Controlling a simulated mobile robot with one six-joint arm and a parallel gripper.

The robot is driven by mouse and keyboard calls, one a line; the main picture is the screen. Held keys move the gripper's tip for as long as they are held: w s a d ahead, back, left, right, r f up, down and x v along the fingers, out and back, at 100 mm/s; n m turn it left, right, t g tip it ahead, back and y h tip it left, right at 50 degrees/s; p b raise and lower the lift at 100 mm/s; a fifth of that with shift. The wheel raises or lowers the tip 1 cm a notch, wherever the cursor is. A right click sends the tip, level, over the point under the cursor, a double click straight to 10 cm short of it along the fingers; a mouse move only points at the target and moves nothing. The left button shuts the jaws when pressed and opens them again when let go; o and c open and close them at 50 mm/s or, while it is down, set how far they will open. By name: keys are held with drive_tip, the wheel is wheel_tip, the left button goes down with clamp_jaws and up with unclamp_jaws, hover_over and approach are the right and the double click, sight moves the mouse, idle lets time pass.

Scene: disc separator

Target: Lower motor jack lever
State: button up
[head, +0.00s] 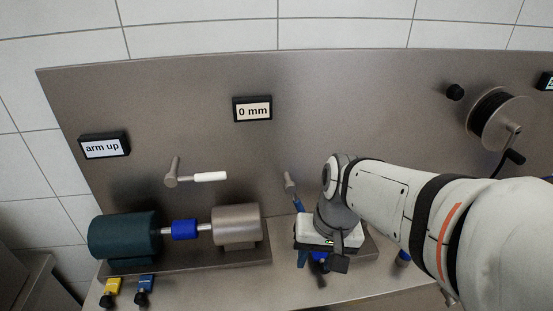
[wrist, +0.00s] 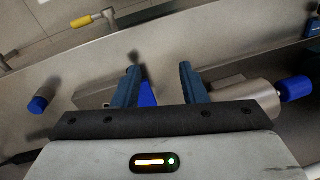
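My gripper (head: 312,262) is low in front of the panel, right of the motor set. In the wrist view my gripper (wrist: 159,70) has its two blue fingers apart. A lever with a blue grip (head: 298,204) hangs from a metal pivot on the panel, just behind my gripper. In the wrist view the blue grip (wrist: 148,94) shows between the fingers, close to the left one, partly hidden; I cannot tell if they touch. A lever with a white grip (head: 210,177) points right above the teal motor (head: 125,236). No label tells which is the jack lever.
The motor joins a metal cylinder (head: 236,226) through a blue coupling (head: 185,230). Signs read "arm up" (head: 104,146) and "0 mm" (head: 252,110). Yellow (head: 110,287) and blue (head: 145,284) clamps sit at the front edge. A crank reel (head: 498,118) is upper right.

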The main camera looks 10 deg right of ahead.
drive_tip(key=w+a+f+m+g+y, duration=0.2)
drive_tip(key=w+f+m+y, duration=0.1)
drive_tip(key=m+y, duration=0.3)
drive_tip(key=m+t+y, duration=0.8)
drive_tip(key=m+t, duration=0.2)
drive_tip(key=m, duration=0.4)
approach(301, 204)
drive_tip(key=b+x, duration=0.1)
drive_tip(key=x, duration=0.2)
drive_tip(key=shift+s+a, duration=0.1)
drive_tip(key=shift+a, duration=0.15)
drive_tip(key=shift+t, duration=0.4)
drive_tip(key=p+x, duration=0.1)
drive_tip(key=x, duration=0.6)
drive_tip(key=shift+w+a, duration=0.25)
drive_tip(key=shift+w, duration=0.05)
drive_tip(key=shift+c, duration=0.6)
clamp_jaws()
